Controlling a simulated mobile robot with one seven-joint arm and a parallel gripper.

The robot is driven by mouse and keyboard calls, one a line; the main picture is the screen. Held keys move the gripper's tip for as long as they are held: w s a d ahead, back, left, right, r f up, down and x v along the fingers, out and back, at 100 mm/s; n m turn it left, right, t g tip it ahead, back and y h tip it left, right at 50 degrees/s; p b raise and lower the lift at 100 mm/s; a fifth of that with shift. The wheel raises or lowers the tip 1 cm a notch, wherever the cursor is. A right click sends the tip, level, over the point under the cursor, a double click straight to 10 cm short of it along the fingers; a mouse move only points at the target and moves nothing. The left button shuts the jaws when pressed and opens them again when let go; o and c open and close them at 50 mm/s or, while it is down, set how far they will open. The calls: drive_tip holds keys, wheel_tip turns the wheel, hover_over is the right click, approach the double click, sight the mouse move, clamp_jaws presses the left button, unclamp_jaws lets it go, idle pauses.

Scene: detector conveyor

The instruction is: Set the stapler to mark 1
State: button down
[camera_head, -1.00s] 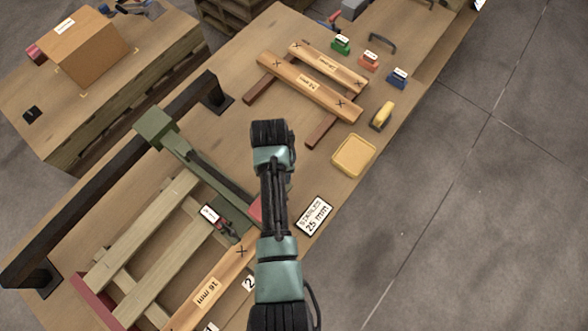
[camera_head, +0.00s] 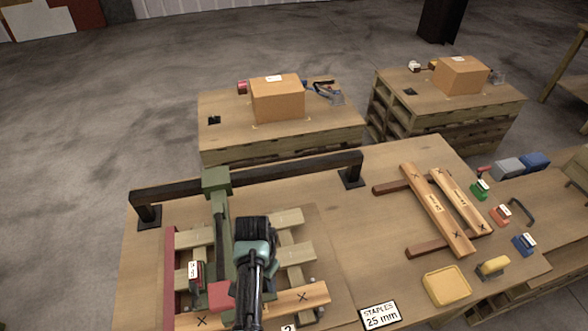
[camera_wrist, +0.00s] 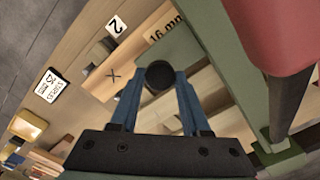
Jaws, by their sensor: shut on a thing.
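The stapler seems to be the green arm (camera_head: 222,228) on the dark rail, with a red block (camera_head: 217,295) at its near end. It stands over a slatted wooden pallet, its red block nearer the left X than the right X of the front board (camera_head: 268,302). In the wrist view the green beam (camera_wrist: 215,40) and red block (camera_wrist: 280,30) are at right. My gripper (camera_wrist: 158,78) is shut on a round black knob (camera_wrist: 160,75), apparently the stapler's. Card 2 (camera_wrist: 117,27) lies near one X (camera_wrist: 113,75). Card 1 is not visible now.
The dark rail (camera_head: 275,173) crosses behind the pallet. A staples sign (camera_head: 380,315), yellow tray (camera_head: 447,285) and joined boards (camera_head: 437,210) are at right. Tables with boxes stand behind.

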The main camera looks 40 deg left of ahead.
drive_tip(key=s+a, duration=0.1)
drive_tip(key=s, duration=0.1)
drive_tip(key=s+a, duration=0.2)
drive_tip(key=s+a+p, duration=0.1)
drive_tip(key=s, duration=0.1)
drive_tip(key=shift+s+a, duration=0.4)
drive_tip(key=shift+c, duration=1.8)
unclamp_jaws()
drive_tip(key=shift+w, duration=0.1)
drive_tip(key=shift+r, duration=0.3)
wheel_tip(320, 180, up, 12)
drive_tip(key=shift+r+b, duration=0.15)
drive_tip(key=shift+b, duration=0.65)
